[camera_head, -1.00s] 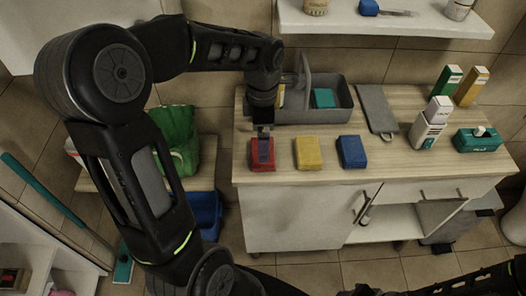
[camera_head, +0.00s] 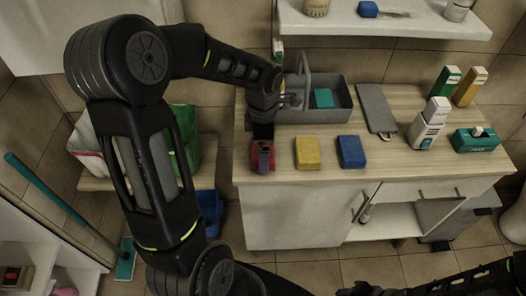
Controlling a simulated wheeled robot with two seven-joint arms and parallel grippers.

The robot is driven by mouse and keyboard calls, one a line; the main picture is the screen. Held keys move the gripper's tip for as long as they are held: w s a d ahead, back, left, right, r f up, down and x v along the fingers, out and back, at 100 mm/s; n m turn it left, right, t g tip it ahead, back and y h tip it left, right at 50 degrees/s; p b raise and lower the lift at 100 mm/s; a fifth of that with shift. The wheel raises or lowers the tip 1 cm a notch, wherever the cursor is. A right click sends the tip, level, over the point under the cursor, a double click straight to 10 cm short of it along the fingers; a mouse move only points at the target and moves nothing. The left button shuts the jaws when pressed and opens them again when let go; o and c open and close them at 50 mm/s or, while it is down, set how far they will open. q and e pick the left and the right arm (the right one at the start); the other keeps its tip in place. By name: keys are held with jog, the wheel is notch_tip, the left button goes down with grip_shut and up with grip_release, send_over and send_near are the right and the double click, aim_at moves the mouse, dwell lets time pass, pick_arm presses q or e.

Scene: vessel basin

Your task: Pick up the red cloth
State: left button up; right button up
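The red cloth (camera_head: 255,166) lies at the front left of the wooden countertop, left of the yellow cloth. My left gripper (camera_head: 263,159) points down over it from behind, with its fingers at the cloth and covering its middle. Red shows on both sides of the fingers. I cannot tell whether the fingers are closed on it. Part of my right arm shows at the bottom right; its gripper is not in view.
A yellow cloth (camera_head: 308,153) and a blue cloth (camera_head: 351,152) lie to the right. Bottles and a teal box (camera_head: 476,140) stand at the right. The front right of the countertop is clear.

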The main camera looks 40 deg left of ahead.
dwell(0.3)
pick_arm(q)
jog(key=c, duration=1)
jog(key=shift+r, duration=0.15)
notch_tip(320, 180, up, 10)
jog(key=b, duration=0.1)
dwell(0.4)
jog(key=o, duration=0.7)
jog(key=c, duration=0.6)
jog(key=shift+o, duration=0.2)
jog(key=shift+f, duration=0.2)
